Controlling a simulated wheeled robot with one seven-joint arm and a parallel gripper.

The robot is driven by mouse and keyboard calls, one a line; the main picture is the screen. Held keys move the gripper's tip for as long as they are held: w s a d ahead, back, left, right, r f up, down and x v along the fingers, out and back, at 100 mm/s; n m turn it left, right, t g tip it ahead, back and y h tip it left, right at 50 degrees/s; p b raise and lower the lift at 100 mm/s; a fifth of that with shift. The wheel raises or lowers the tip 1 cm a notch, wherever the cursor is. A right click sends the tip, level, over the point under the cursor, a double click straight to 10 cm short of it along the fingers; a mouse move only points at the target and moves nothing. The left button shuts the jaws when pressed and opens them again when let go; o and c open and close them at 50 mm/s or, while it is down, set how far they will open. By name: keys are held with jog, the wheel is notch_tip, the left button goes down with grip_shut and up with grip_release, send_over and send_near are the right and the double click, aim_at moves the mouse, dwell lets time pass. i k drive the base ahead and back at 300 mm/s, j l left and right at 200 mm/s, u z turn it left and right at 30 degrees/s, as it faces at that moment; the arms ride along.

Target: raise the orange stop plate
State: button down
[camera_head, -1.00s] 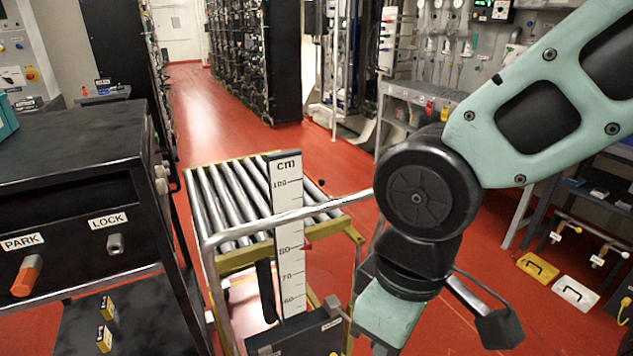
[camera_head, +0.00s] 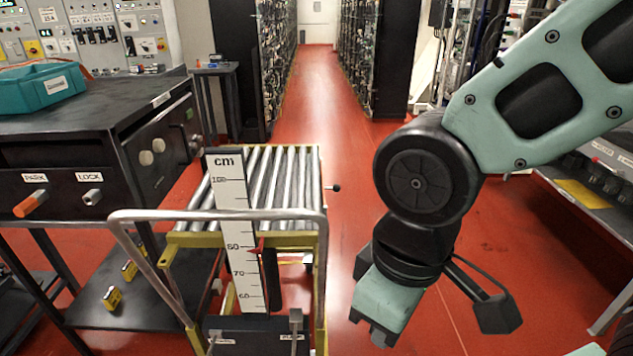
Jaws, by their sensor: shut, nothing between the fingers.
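I cannot make out an orange stop plate for certain. A roller trolley (camera_head: 180,240) with a yellow frame and a grey push rail stands ahead of me, left of my arm. An orange knob (camera_head: 30,204) sticks out under a PARK label on the dark bench at left. My gripper (camera_head: 372,328) hangs right of the trolley, shut and empty, apart from everything.
A LOCK knob (camera_head: 92,197) sits beside PARK. A teal case (camera_head: 40,88) lies on the dark bench (camera_head: 120,112). Battery racks (camera_head: 345,55) line an aisle behind the trolley. A grey shelf (camera_head: 590,185) stands at right. Red floor (camera_head: 340,250) is clear right of the trolley.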

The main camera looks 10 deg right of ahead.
aim_at(336, 188)
jog(key=i+l+u, duration=0.25)
jog(key=l, duration=0.35)
jog(key=i+l+u, duration=0.1)
jog(key=i+l, duration=0.15)
jog(key=i+l+u, duration=0.1)
jog(key=l, duration=0.35)
jog(key=i+l+u, duration=0.1)
jog(key=l, duration=0.25)
jog(key=k+l, duration=0.15)
jog(key=k, duration=0.35)
jog(key=i+l+u, duration=0.25)
jog(key=i+l, duration=0.4)
jog(key=i, duration=0.15)
